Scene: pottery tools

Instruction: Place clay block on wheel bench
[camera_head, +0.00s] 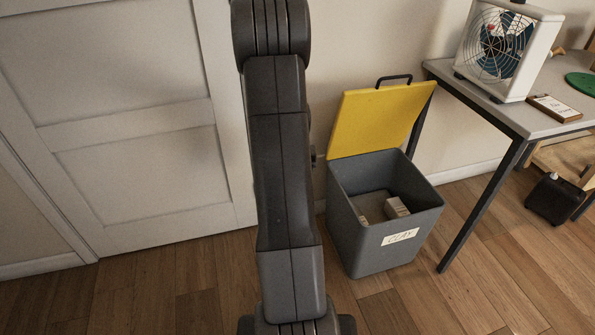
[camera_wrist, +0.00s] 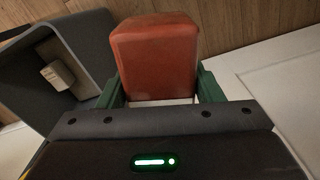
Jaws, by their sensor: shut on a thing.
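A reddish-orange clay block (camera_wrist: 155,55) sits between the green fingers of my gripper (camera_wrist: 160,90) in the wrist view. My gripper is shut on the block, with a finger on each side of it. The block and gripper do not show in the head view, where my dark arm fills the middle. A grey table (camera_head: 545,112) stands at the right in the head view; I cannot tell whether it is the wheel bench.
A grey bin (camera_head: 365,240) labelled CLAY stands open on the wood floor, its yellow lid (camera_head: 380,118) raised. Pale blocks (camera_head: 397,207) lie inside. A fan (camera_head: 497,50), a small board (camera_head: 555,107) and a green disc (camera_head: 582,83) are on the table. A white door (camera_head: 130,120) is at left.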

